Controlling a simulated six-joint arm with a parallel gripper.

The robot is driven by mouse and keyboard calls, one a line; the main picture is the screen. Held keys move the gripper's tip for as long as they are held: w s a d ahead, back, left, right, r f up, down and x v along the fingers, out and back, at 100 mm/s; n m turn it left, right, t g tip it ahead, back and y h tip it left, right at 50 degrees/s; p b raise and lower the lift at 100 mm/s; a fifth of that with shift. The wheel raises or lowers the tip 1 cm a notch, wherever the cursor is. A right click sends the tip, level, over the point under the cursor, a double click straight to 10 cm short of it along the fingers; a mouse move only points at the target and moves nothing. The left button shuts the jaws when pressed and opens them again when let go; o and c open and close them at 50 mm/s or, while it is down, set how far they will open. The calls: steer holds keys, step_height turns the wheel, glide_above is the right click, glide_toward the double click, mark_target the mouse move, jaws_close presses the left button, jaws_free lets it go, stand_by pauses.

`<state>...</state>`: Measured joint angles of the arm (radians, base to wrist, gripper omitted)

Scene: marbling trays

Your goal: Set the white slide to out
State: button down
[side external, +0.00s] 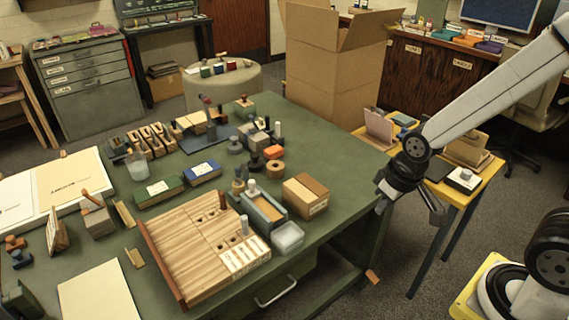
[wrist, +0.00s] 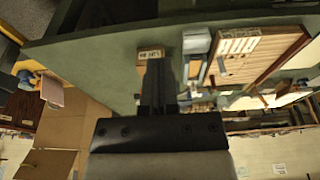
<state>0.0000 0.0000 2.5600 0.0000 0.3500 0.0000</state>
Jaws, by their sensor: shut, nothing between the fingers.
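A striped wooden board (side external: 185,245) with a brown rail on its left, small dark holes and white labels (side external: 245,258) at its front right lies on the green table. The board also shows in the wrist view (wrist: 268,42), upper right. My gripper (side external: 438,215) is shut and empty, in the air right of the green table, well apart from the board. In the wrist view its dark fingers (wrist: 160,65) partly cover a labelled wooden box.
Several stamps and blocks crowd the back of the green table (side external: 335,160). A yellow side table (side external: 478,190) stands by my arm.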

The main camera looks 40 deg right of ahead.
steer(key=c, duration=0.5)
jaws_free()
steer(key=shift+w, duration=0.25)
steer(key=shift+c, duration=0.2)
steer(key=shift+o, duration=0.5)
steer(key=shift+w+r, duration=0.1)
steer(key=shift+w, duration=0.25)
steer(key=n+y, duration=0.3)
steer(key=n, duration=0.6)
glide_toward(253, 181)
steer(key=f, duration=0.2)
steer(key=shift+a+t, duration=0.3)
steer(key=shift+f, duration=0.1)
steer(key=shift+x, duration=3.75)
steer(key=shift+a, duration=0.1)
